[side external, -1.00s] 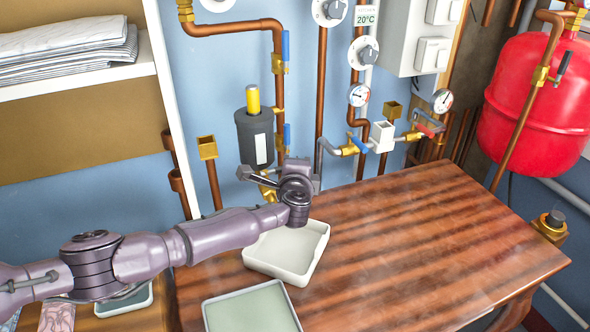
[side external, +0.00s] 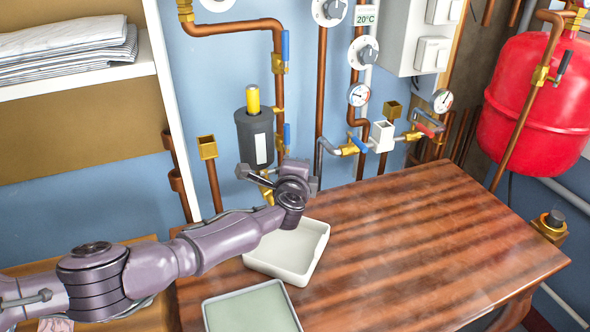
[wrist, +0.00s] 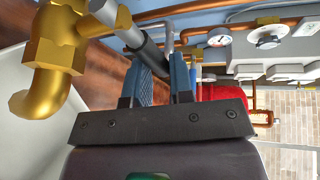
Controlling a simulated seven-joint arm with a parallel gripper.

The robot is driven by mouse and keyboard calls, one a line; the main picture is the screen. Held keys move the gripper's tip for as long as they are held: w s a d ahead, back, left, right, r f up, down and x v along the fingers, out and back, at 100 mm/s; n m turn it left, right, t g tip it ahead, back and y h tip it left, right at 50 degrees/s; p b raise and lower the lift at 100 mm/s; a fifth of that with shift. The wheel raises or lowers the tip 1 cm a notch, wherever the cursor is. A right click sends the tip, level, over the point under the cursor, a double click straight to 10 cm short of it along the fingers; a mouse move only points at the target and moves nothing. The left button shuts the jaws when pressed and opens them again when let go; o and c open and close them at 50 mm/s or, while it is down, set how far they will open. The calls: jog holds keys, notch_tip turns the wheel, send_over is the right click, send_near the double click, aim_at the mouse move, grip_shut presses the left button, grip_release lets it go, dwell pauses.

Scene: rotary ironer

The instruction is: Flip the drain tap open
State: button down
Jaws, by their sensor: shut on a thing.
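The brass drain tap (side external: 266,192) is low on the blue wall, above the back edge of a white tray. In the wrist view its brass spout (wrist: 45,85) curves down at the left. Its grey lever (wrist: 142,45) reaches between my fingers, and its outer end also shows in the side view (side external: 246,173). My gripper (wrist: 158,80) is shut on the lever, with a blue-sided finger on each side. In the side view my gripper (side external: 293,180) is in front of the tap and hides part of it. The exact finger contact is hard to see.
The white tray (side external: 318,242) stands on the wooden table (side external: 440,250) under the tap. A grey-green tray (side external: 210,318) is nearer the front. Copper pipes, blue-handled valves and a dark cylinder (side external: 243,140) crowd the wall behind. The table's right side is clear.

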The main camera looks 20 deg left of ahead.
jog(key=s+a+m+g+h, duration=0.1)
jog(key=s+m+g+h, duration=0.3)
jog(key=m+h, duration=0.9)
jog(key=shift+s+a+m+g+h, duration=0.3)
jog(key=shift+s+m+h, duration=0.1)
jog(key=shift+s+h, duration=1.3)
jog(key=shift+w, duration=0.1)
jog(key=c, duration=1.3)
grip_release()
jog(key=shift+a, duration=0.1)
jog(key=o, duration=0.3)
jog(key=shift+d, duration=0.2)
jog(key=shift+h, duration=0.3)
